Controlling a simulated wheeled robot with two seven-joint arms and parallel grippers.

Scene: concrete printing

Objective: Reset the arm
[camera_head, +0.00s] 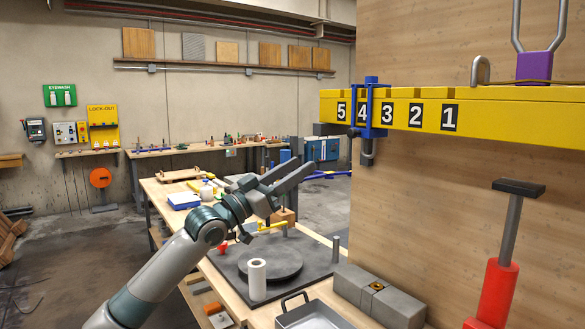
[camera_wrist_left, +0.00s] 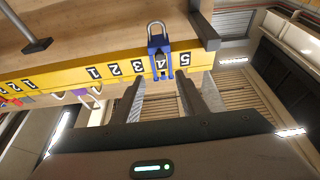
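My left gripper (camera_head: 301,170) is raised over the workbench in the head view, left of and slightly lower than the yellow numbered rail (camera_head: 470,112). Its two fingers are apart with nothing between them. In the left wrist view the left gripper (camera_wrist_left: 165,95) shows both fingers spread, with the rail (camera_wrist_left: 105,72) beyond them. A blue bracket (camera_head: 379,112) sits on the rail at number 4, clear of the fingers. In the wrist view the blue bracket (camera_wrist_left: 159,58) appears with a grey shackle. My right gripper is not in view.
A purple padlock (camera_head: 535,66) is at the rail's right. A red-handled tool (camera_head: 498,290) stands at lower right. The workbench holds a round dark plate (camera_head: 271,265), a white roll (camera_head: 257,280), grey blocks (camera_head: 378,295) and a metal tray (camera_head: 312,318). Open floor lies left.

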